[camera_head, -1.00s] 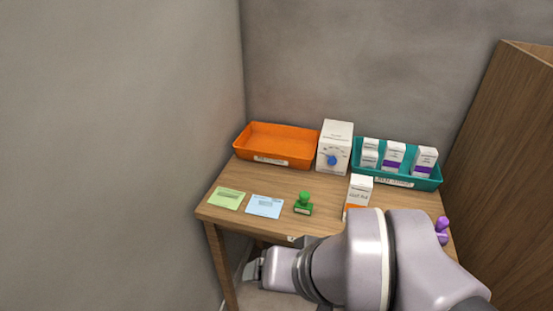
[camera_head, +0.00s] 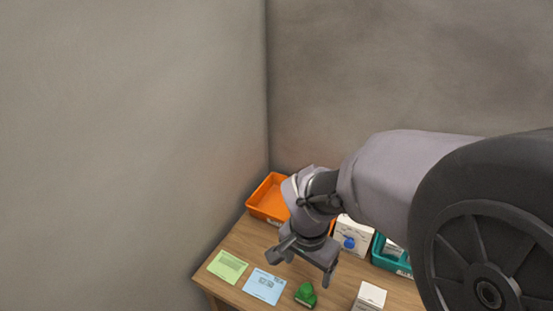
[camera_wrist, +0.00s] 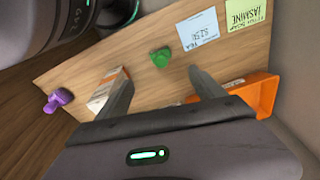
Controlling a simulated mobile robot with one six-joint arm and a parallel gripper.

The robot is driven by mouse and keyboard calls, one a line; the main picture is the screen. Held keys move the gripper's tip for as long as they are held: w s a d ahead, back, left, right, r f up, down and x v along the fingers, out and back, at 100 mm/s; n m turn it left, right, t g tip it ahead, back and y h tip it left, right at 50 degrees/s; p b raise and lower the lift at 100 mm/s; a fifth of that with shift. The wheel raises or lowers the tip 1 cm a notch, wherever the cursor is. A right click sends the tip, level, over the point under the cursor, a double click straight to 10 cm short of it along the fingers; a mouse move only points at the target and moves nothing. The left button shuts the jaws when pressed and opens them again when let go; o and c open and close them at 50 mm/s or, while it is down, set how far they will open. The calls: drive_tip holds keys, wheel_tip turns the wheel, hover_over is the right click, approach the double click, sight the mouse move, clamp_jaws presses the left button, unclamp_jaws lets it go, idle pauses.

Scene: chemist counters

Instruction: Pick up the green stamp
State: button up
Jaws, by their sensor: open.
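The green stamp (camera_head: 306,294) stands on the wooden table near its front edge, right of the blue card. It also shows in the wrist view (camera_wrist: 160,57), beyond my fingertips and between their lines. My gripper (camera_head: 302,264) is open and empty, above the table and behind the stamp in the head view. In the wrist view the two fingers of my gripper (camera_wrist: 158,84) are spread wide. The stamp is apart from both fingers.
A blue card (camera_head: 263,287) and a green card (camera_head: 227,267) lie left of the stamp. A white box (camera_head: 369,297) stands right of it. Behind are an orange tray (camera_head: 266,199), a white dispenser box (camera_head: 352,236) and a teal tray (camera_head: 390,262). A purple stamp (camera_wrist: 59,99) shows in the wrist view.

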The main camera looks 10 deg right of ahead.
sight(307, 290)
drive_tip(key=f+b, duration=0.1)
drive_tip(key=f, duration=0.3)
drive_tip(key=f+b, duration=0.2)
drive_tip(key=f, duration=0.2)
drive_tip(key=w+d+f+b, duration=0.1)
drive_tip(key=f+b, duration=0.1)
drive_tip(key=f, duration=0.2)
drive_tip(key=shift+w+f, duration=0.1)
drive_tip(key=f+b, duration=0.1)
drive_tip(key=f, duration=0.1)
drive_tip(key=f+b, duration=0.1)
drive_tip(key=w+f+b, duration=0.1)
drive_tip(key=f, duration=0.1)
drive_tip(key=shift+d+f+b, duration=0.3)
drive_tip(key=shift+d+f, duration=0.05)
drive_tip(key=shift+d, duration=0.05)
drive_tip(key=shift+r, duration=0.1)
